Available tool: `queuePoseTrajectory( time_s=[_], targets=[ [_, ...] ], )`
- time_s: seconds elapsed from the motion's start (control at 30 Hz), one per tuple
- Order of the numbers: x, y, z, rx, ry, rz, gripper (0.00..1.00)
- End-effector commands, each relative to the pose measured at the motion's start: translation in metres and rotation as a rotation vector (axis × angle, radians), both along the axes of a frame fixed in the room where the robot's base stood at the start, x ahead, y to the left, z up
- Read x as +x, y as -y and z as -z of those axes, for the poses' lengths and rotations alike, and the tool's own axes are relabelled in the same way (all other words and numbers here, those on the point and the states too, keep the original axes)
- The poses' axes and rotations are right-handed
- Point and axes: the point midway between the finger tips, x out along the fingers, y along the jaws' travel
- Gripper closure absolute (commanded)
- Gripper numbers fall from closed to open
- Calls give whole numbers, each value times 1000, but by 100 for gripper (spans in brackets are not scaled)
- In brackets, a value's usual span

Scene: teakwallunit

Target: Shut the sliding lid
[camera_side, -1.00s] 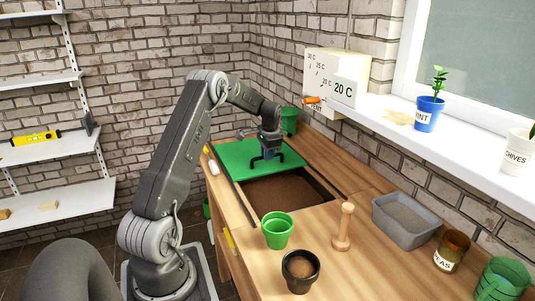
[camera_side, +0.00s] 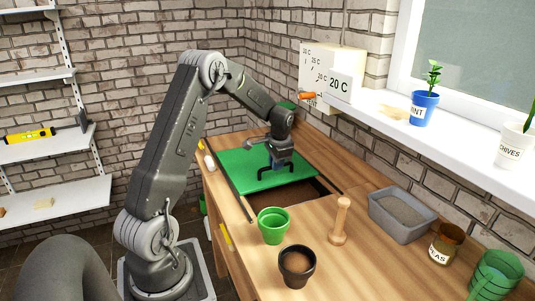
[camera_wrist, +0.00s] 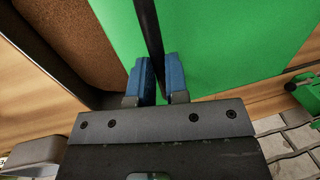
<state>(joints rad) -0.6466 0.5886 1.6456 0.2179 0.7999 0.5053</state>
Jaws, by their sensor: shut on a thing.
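The green sliding lid (camera_side: 238,178) lies flat between dark rails in the wooden bench. It covers the far part of a soil bin, and the near part of the bin (camera_side: 306,193) is open with dark soil showing. My gripper (camera_side: 277,166) is over the lid's near edge, shut on the lid's black handle (camera_side: 291,162). In the wrist view the blue fingertips (camera_wrist: 160,80) stand either side of the dark handle bar (camera_wrist: 149,35), with the green lid (camera_wrist: 235,45) to the right and brown soil (camera_wrist: 75,40) to the left.
A green pot (camera_side: 273,226), a dark soil-filled pot (camera_side: 296,266) and a wooden tamper (camera_side: 340,222) stand on the bench just nearer than the opening. A grey tray (camera_side: 402,215) is to the right. A white box (camera_side: 327,72) stands at the wall.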

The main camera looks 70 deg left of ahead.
Motion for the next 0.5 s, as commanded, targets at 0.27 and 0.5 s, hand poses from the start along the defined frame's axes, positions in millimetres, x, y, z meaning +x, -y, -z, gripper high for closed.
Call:
queuePoseTrajectory(
  time_s=[0.27, 0.5],
  targets=[
    [0, 77, -1, 0, 0, 6, 100],
    [0, 114, -1, 1, -1, 3, 100]
  ],
)
